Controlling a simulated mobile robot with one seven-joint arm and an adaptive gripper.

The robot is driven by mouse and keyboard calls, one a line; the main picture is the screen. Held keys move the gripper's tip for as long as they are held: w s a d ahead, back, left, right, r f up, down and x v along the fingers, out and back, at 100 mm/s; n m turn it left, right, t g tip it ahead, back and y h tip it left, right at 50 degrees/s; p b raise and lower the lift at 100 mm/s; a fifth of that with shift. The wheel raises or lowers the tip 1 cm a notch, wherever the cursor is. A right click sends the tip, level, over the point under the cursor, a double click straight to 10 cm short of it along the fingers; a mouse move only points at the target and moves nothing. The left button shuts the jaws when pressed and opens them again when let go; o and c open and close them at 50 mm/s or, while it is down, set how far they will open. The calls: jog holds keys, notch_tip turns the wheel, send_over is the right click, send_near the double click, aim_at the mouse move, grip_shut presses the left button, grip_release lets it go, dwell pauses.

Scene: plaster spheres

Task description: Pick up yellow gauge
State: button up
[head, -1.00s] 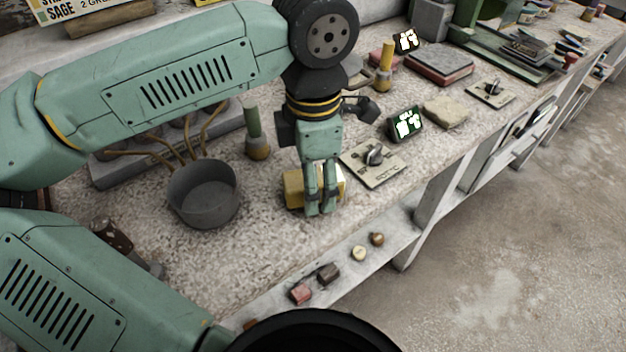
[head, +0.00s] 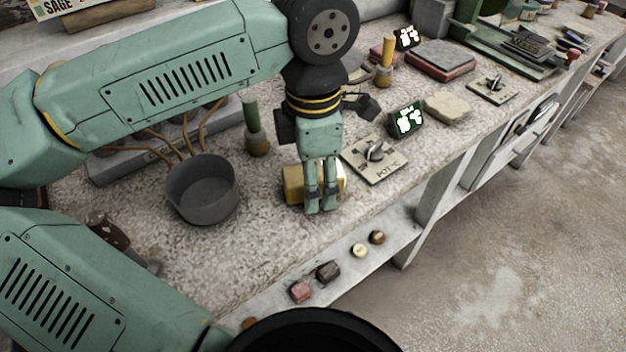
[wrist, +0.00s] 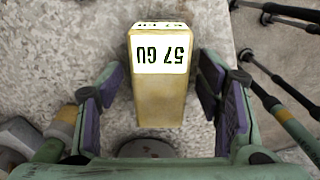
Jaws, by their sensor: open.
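The yellow gauge (head: 293,184) is a yellow block on the speckled bench top, partly hidden behind my fingers in the head view. In the wrist view the gauge (wrist: 160,105) carries a white label with "57 GU" reading upside down. My gripper (head: 321,210) points down over it, in front of the block. In the wrist view my gripper (wrist: 162,108) is open, one purple-padded finger on each side of the gauge. Gaps show between the pads and the block's sides.
A grey pot (head: 203,190) stands to the left. A switch plate (head: 375,160) and a small lit display (head: 406,118) lie to the right. A green-topped cylinder (head: 254,125) stands behind. The bench's front edge is close, with several buttons (head: 328,271) on the ledge below.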

jog(key=shift+c, duration=0.4)
grip_shut()
dwell(0.4)
jog(key=shift+r, duration=0.15)
jog(key=shift+r+p, duration=0.3)
jog(key=shift+p, duration=0.25)
jog(key=r, duration=0.1)
jog(key=r+b, duration=0.1)
jog(key=r, duration=0.1)
jog(key=shift+s+d, duration=0.15)
jog(key=shift+d, duration=0.1)
jog(key=s+d+r+b, duration=0.1)
jog(key=s+d+b, duration=0.2)
jog(key=s+d, duration=0.5)
jog(key=d, duration=0.5)
jog(key=shift+r, duration=0.3)
jog(key=shift+s, duration=0.1)
